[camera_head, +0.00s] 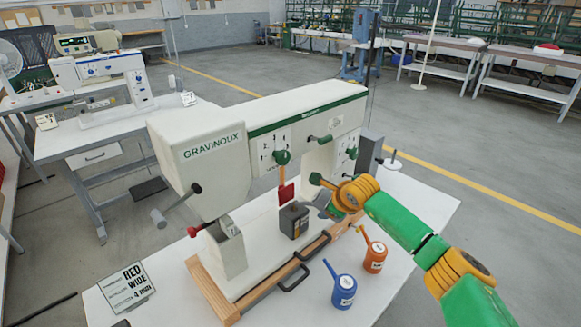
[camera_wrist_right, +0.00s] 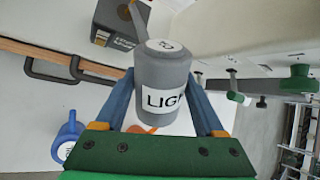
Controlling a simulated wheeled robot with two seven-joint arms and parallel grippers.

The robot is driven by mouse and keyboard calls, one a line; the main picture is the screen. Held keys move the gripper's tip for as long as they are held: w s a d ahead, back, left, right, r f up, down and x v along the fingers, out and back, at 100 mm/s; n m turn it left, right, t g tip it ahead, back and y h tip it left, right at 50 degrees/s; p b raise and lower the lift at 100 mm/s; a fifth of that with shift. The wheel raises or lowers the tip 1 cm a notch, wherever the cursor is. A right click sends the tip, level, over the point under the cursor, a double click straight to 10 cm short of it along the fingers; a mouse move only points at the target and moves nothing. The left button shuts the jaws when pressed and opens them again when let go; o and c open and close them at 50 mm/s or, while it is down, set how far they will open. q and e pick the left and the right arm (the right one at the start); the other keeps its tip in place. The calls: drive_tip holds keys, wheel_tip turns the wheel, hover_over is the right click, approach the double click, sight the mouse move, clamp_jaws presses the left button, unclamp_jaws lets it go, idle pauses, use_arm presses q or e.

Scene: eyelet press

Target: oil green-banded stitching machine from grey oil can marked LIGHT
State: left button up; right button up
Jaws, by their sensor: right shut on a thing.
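The green-banded stitching machine (camera_head: 305,115), a large white body marked GRAVINOLIX, stands on the white table in the head view. My right gripper (camera_wrist_right: 164,80) is shut on a grey oil can (camera_wrist_right: 163,68) whose white label shows LIG, with the rest cut off by the finger. The can's spout points away from the palm, near a dark box (camera_wrist_right: 112,22). In the head view my right gripper (camera_head: 328,207) is beside the machine's front, right of the dark box (camera_head: 293,221); the can is mostly hidden there. My left gripper is out of view.
A blue oil can (camera_head: 343,291) and an orange oil can (camera_head: 375,256) stand near the table's front. A wooden rail (camera_head: 210,290) with black handles edges the machine. A RED WIDE sign (camera_head: 127,286) stands at left. Green knobs (camera_head: 282,157) stick out of the machine.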

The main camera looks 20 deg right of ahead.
idle(0.6)
drive_tip(key=shift+d+f+t+b, duration=0.1)
drive_tip(key=shift+f+t+b, duration=0.3)
drive_tip(key=shift+b, duration=0.65)
drive_tip(key=shift+s+f+y+b, duration=0.1)
drive_tip(key=shift+f+y+b, duration=0.3)
drive_tip(key=shift+b, duration=0.2)
drive_tip(key=shift+f+m+t+b, duration=0.15)
drive_tip(key=shift+m+t+b, duration=0.15)
drive_tip(key=shift+b, duration=0.35)
